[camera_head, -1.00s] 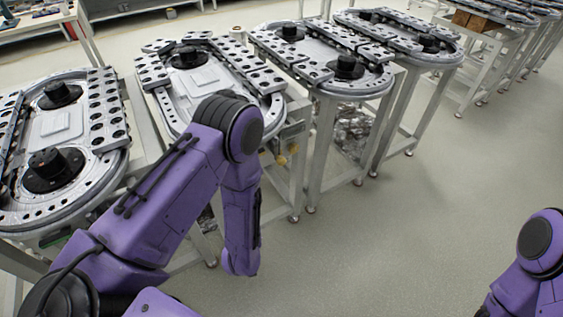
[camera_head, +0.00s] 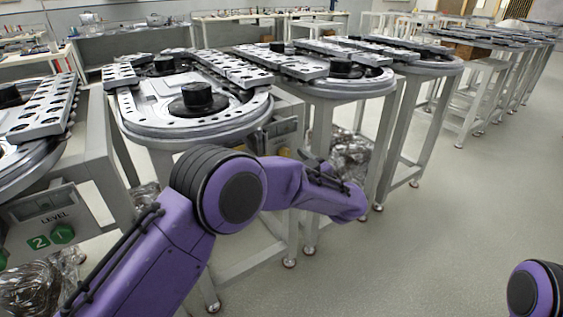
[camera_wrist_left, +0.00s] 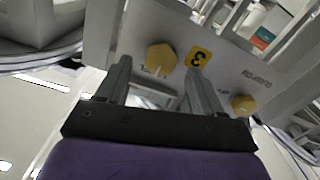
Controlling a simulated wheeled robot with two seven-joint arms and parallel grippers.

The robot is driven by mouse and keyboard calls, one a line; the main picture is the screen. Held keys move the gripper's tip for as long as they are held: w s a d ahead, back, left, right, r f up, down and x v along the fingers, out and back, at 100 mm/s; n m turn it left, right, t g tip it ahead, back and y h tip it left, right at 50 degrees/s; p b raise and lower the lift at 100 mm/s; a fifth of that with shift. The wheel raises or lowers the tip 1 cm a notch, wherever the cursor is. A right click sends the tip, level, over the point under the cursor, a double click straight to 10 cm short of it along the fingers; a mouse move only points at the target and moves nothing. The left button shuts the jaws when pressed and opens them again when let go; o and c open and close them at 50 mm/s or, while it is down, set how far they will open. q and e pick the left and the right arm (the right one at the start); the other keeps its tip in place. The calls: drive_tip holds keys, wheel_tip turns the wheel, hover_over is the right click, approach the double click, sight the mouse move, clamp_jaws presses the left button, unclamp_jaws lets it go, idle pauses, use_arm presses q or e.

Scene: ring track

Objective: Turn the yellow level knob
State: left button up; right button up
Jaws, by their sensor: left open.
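The yellow level knob (camera_wrist_left: 160,58) is a faceted knob on a pale panel in the left wrist view, which shows the panel upside down. A yellow label with a 3 (camera_wrist_left: 199,57) sits beside it. My left gripper (camera_wrist_left: 159,67) is open, its two grey fingers pointing at the panel. The knob appears between the fingertips in that view; I cannot tell how far away it is or whether they touch. In the head view, my purple left forearm reaches toward the panel under the middle ring track, and the gripper is mostly hidden. My right gripper is out of view.
The middle ring track (camera_head: 150,125) stands above my left arm. A nearer panel at left has a green knob (camera_head: 63,233) under the word LEVEL. The floor (camera_head: 430,230) at right is clear.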

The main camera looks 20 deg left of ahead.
sight(283, 153)
use_arm(q)
drive_tip(key=shift+x, duration=1.2)
drive_tip(key=shift+a, duration=0.1)
drive_tip(key=c, duration=1.1)
drive_tip(key=shift+o, duration=0.2)
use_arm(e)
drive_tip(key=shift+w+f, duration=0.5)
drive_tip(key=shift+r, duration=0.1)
